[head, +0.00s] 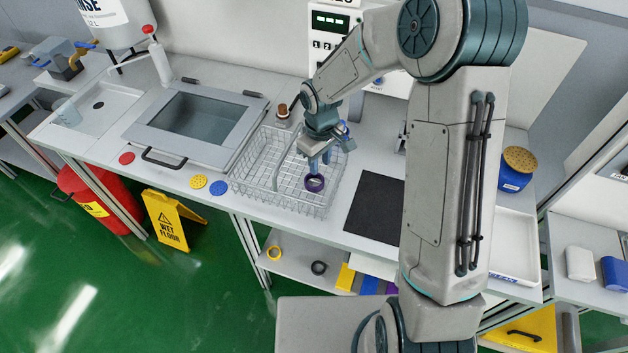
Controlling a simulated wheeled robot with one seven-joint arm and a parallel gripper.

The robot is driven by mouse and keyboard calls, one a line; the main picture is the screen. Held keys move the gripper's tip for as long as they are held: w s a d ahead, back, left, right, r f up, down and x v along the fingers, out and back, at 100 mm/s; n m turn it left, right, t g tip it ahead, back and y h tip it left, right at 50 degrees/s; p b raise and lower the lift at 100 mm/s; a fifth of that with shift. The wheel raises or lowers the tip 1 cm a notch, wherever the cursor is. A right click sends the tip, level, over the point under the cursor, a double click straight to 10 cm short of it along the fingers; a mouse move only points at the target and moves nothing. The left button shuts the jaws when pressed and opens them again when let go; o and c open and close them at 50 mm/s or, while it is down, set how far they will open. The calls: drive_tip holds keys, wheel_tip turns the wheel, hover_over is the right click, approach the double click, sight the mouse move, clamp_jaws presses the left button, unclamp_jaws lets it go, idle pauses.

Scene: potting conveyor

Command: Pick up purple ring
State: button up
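The purple ring (315,184) shows in the head view in the front right part of the wire basket (262,187). Its dark opening faces up toward the camera. My gripper (319,167) points down just above the ring, with its blue fingertips at the ring's far edge. The fingers overlap the ring in this view, so I cannot tell whether they touch it or grip it. The ring's far side is partly hidden by the fingers.
A black mat (374,206) lies right of the basket. A lidded basin (190,120) with a handle is to the left. Yellow (198,182), blue (218,188) and red (127,158) discs lie along the front edge. A yellow ring (274,253) and black ring (319,268) lie on the lower shelf.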

sight(320, 175)
drive_tip(key=shift+w+f+p, duration=0.2)
drive_tip(key=shift+f+p, duration=0.45)
drive_tip(key=shift+f, duration=1.8)
clamp_jaws()
